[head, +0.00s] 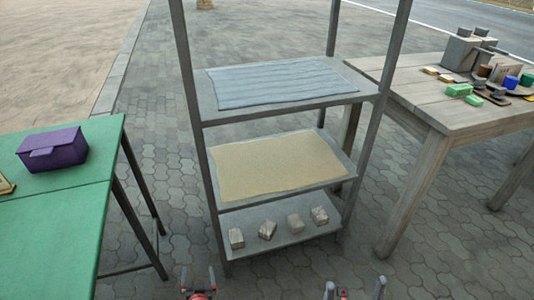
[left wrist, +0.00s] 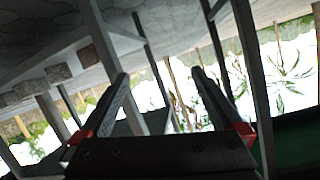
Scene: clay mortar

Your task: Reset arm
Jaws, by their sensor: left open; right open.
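My left gripper (head: 198,284) is at the bottom of the head view, in front of the shelf rack's lower left. It is open, with nothing between its fingers. In the left wrist view the two dark fingers (left wrist: 163,85) stand apart with red parts at their bases. My right gripper (head: 355,288) is at the bottom edge of the head view, right of the left one. It is open and empty, and only its fingers and a bit of red show.
A metal shelf rack (head: 190,75) stands ahead, with a grey-blue sheet (head: 285,82), a tan sheet (head: 277,163) and several small blocks (head: 294,224). A green table (head: 60,225) with a purple box (head: 53,148) is left. A wooden table (head: 425,110) with several items is right.

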